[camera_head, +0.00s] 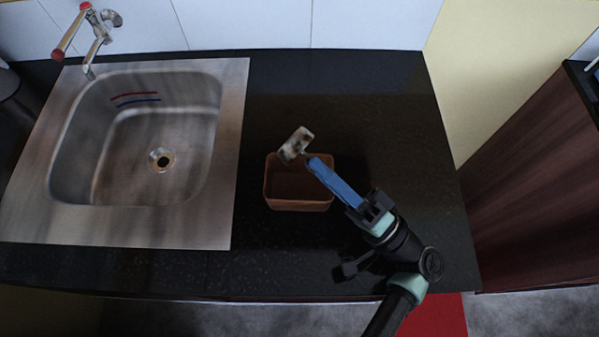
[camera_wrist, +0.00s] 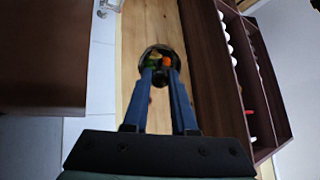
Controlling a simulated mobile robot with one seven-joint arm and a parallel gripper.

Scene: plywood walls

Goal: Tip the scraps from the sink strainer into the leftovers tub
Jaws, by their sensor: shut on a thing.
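My gripper (camera_head: 314,163) reaches in from the lower right in the head view, its blue fingers shut on the sink strainer (camera_head: 296,144). The strainer is a small grey metal cup with dark spots, held tilted over the back edge of the leftovers tub. In the wrist view the strainer (camera_wrist: 148,54) sits between the fingertips (camera_wrist: 162,72), with green and orange scraps (camera_wrist: 164,61) showing in it. The leftovers tub (camera_head: 298,205) is a brown open box on the counter. The part of its inside that shows is dark, and I cannot make out scraps there.
The steel sink (camera_head: 235,150) is set in the counter left of the tub, with its drain (camera_head: 161,160) uncovered and a tap (camera_head: 97,30) behind. The black counter (camera_head: 370,105) is clear behind and right of the tub. A dark wood cabinet (camera_head: 535,190) stands at the right.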

